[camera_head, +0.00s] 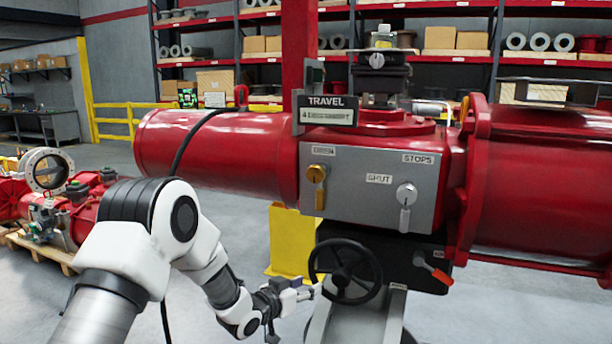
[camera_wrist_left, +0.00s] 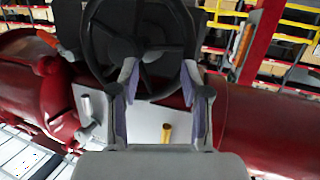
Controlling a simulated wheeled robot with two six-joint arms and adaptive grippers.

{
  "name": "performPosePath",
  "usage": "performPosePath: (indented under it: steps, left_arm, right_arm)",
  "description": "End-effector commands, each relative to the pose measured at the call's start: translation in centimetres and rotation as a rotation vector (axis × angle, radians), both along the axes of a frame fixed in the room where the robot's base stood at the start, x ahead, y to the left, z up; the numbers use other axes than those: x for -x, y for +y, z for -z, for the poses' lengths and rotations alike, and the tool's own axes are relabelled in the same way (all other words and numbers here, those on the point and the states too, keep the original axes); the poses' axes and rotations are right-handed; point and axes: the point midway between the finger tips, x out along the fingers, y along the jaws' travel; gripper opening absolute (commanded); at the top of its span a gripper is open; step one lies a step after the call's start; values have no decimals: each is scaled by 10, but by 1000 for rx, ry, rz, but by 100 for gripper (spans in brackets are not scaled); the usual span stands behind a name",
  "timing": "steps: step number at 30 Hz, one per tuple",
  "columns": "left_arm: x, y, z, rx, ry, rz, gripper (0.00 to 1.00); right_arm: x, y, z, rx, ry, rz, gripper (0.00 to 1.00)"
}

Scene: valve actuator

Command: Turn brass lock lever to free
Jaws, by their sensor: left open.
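The brass lock lever (camera_head: 317,180) hangs at the left of a grey plate (camera_head: 340,205) on the red actuator, its handle pointing down. Its brass end also shows low in the left wrist view (camera_wrist_left: 166,132), partly behind my gripper. A silver lever (camera_head: 406,195) sits at the plate's right, beside the labels SHUT and STOPS; it also shows in the left wrist view (camera_wrist_left: 87,108). My left gripper (camera_head: 308,291) is open and empty, below the plate and left of the black handwheel. In the left wrist view its spread fingers (camera_wrist_left: 159,70) overlap the handwheel; contact cannot be told.
The black handwheel (camera_head: 346,272) stands below the plate, close to my left gripper. An orange-red handle (camera_head: 433,268) is to its right. A yellow post (camera_head: 291,240) stands behind. Free floor lies to the left, before red valves on a pallet (camera_head: 60,215).

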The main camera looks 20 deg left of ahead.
Motion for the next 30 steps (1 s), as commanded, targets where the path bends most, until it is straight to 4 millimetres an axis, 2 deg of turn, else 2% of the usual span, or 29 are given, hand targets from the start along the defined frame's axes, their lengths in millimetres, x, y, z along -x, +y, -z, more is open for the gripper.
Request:
performPosePath:
  steps: [1,3,6,7,11,21,24,30]
  left_arm:
    - [-15,7,-74,-2,-89,-3,47]
    - [-25,15,-137,0,-175,-11,47]
    - [-25,20,-189,7,-236,-21,47]
    - [-25,21,-196,8,-245,-22,47]
    - [-33,18,-202,6,-254,-23,47]
    - [-90,0,-201,7,-252,-23,47]
    - [-98,-3,-199,7,-251,-22,47]
    - [-99,-3,-198,8,-250,-23,47]
  right_arm:
    - [0,0,-25,0,0,0,40]
    - [0,0,-37,0,0,0,40]
    - [0,0,-47,0,0,0,40]
    - [0,0,-47,0,0,0,40]
    - [0,0,-50,0,1,0,40]
    - [0,0,-77,0,0,0,40]
    - [0,0,-79,0,0,0,40]
    - [0,0,-78,0,1,0,40]
